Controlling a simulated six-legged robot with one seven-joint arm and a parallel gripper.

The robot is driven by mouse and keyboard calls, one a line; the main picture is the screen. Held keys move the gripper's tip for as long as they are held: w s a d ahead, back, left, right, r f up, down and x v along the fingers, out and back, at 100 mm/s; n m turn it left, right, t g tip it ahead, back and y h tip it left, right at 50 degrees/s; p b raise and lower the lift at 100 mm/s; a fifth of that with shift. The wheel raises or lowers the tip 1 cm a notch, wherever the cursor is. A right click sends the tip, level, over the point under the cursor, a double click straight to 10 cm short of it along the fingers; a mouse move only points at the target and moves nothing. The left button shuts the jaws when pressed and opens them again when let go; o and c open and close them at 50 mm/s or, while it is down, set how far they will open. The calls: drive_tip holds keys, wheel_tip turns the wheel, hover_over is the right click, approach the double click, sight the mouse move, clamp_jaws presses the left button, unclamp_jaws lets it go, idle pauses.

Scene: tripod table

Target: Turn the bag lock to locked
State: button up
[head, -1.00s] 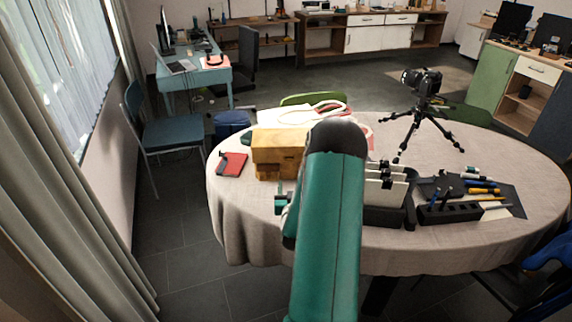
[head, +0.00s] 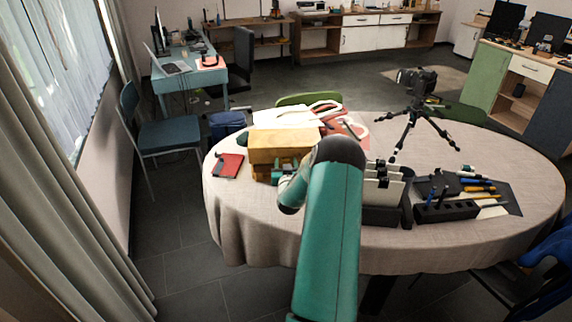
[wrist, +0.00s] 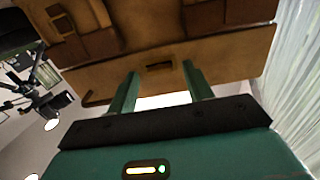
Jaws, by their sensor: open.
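The tan bag (head: 282,146) stands on the left part of the round table. In the wrist view its brown leather front (wrist: 235,50) fills the upper part, with pockets above a wide flap. A small dark lock plate with a slot (wrist: 160,66) sits on that flap. My gripper (wrist: 160,72) is open, with one green finger on each side of the lock in the picture. I cannot tell whether the fingertips touch the bag. In the head view my arm largely hides the gripper, low at the bag's front.
The round table (head: 245,218) has a cream cloth. A red notebook (head: 228,165) lies left of the bag. A black rack (head: 383,215) and pen holder (head: 446,211) stand to the right. A camera on a tripod (head: 418,110) stands behind them. White and red things lie behind the bag.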

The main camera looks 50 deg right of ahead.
drive_tip(key=c, duration=1)
drive_tip(key=shift+m, duration=0.4)
drive_tip(key=m, duration=0.8)
drive_tip(key=shift+s+d, duration=0.1)
drive_tip(key=m, duration=0.5)
drive_tip(key=shift+f, duration=0.15)
drive_tip(key=shift+m, duration=2.1)
